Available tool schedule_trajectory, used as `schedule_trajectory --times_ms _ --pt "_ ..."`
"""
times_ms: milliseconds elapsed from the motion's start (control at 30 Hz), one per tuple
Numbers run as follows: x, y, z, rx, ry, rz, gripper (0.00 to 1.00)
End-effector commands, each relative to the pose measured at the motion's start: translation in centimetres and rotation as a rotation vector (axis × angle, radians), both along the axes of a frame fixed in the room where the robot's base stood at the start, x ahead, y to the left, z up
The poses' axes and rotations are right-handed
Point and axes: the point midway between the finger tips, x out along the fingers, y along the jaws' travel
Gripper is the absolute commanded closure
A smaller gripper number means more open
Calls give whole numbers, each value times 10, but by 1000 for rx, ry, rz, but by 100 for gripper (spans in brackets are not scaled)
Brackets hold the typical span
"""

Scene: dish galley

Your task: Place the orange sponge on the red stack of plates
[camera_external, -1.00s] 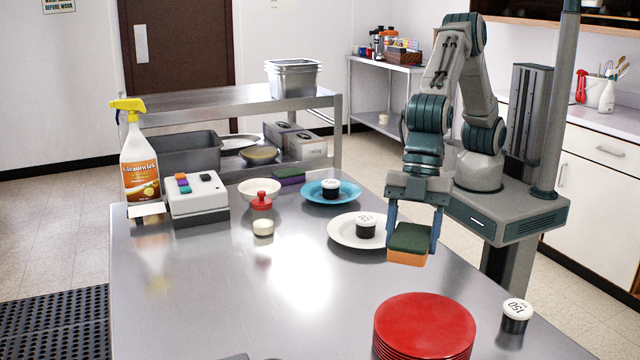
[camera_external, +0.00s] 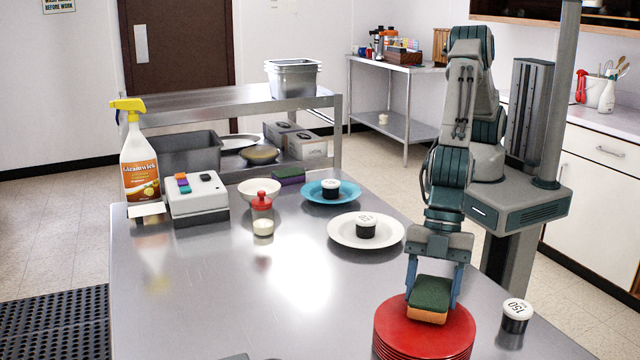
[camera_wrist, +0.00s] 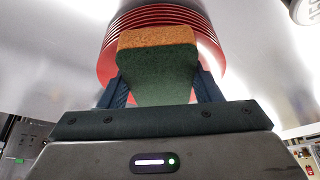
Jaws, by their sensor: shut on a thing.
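The orange sponge (camera_external: 428,315) has a dark green top layer. My gripper (camera_external: 433,290) is shut on it, with one finger on each side. In the external view the sponge is in front of the far part of the red stack of plates (camera_external: 420,343), which stands near the front right of the table. In the wrist view the sponge (camera_wrist: 157,55) is between my fingers (camera_wrist: 158,85), and the rims of the red stack (camera_wrist: 150,17) show behind and around it. I cannot tell whether the sponge touches the top plate.
A black jar with a white lid (camera_external: 516,316) stands just right of the stack. A white plate (camera_external: 345,233) and a blue plate (camera_external: 313,191), each holding a similar jar, lie farther back. The table's left front (camera_external: 200,310) is mostly clear.

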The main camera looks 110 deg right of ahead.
Motion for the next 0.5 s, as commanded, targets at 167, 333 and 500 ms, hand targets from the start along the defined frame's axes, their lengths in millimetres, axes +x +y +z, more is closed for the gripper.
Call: schedule_trajectory --times_ms 167,333,500 --pt "0 0 -2 0 0 0 28" --pt "0 0 -2 0 0 0 20" --pt "0 0 -1 0 0 -1 20"
